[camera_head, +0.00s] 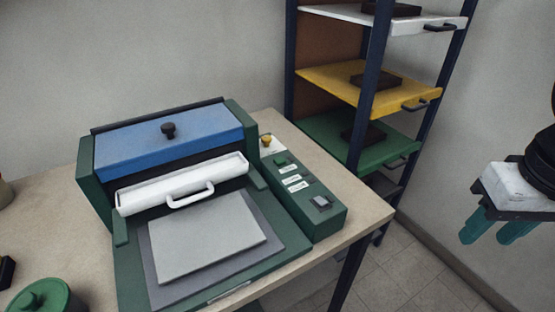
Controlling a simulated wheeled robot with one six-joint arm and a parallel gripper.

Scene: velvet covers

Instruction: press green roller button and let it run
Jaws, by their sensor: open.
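A green machine (97,182) with a blue lid (165,141) and a white bar with a handle (180,184) stands on the table. A grey plate (208,238) lies flat in front of the bar. On its right is a green control box (325,222).
A yellow knob (266,140) stands beyond the green button. A rack with white, yellow (345,85) and green (385,152) shelves stands behind the table's right end. A round green-topped container (42,298) is at the front left. Open floor lies between the table and my gripper.

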